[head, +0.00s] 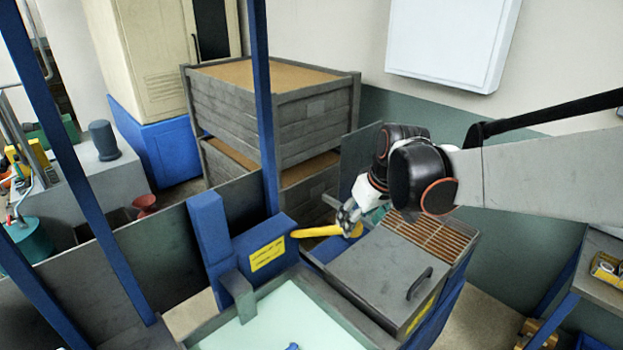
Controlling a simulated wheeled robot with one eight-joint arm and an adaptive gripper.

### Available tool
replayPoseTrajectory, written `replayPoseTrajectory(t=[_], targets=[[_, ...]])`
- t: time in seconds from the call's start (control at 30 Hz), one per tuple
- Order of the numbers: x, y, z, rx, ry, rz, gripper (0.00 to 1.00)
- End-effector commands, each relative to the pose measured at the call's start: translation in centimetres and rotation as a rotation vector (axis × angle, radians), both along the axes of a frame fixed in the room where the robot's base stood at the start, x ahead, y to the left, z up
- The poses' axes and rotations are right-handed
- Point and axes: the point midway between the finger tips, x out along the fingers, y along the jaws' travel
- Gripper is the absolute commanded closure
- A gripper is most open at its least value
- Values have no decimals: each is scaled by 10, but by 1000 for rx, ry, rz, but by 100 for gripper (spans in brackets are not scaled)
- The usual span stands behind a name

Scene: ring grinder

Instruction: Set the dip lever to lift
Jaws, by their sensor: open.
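A yellow lever (317,231), which looks like the dip lever, sticks out to the right from the blue post housing, roughly level. The housing carries a yellow label (267,254) whose text is too small to read. My gripper (346,217) is open and sits at the lever's right end, just above it. I cannot tell whether the fingers touch the lever. The wider yellow end of the lever is partly hidden by my gripper and wrist.
A tank of pale liquid (290,318) lies in front of the lever. A grey lidded box (380,274) with a dark handle and a brown slatted grate (432,236) stand to the right. Stacked wooden crates (310,130) and a blue upright (264,110) stand behind.

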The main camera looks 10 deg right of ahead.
Motion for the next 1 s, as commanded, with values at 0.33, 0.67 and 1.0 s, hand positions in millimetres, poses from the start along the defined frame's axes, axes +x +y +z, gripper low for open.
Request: replayPoseTrajectory(t=[0.33, 0.67, 1.0], targets=[[19, 5, -47, 0, 0, 0, 42], [22, 6, -54, 0, 0, 0, 42], [22, 6, -54, 0, 0, -1, 96]])
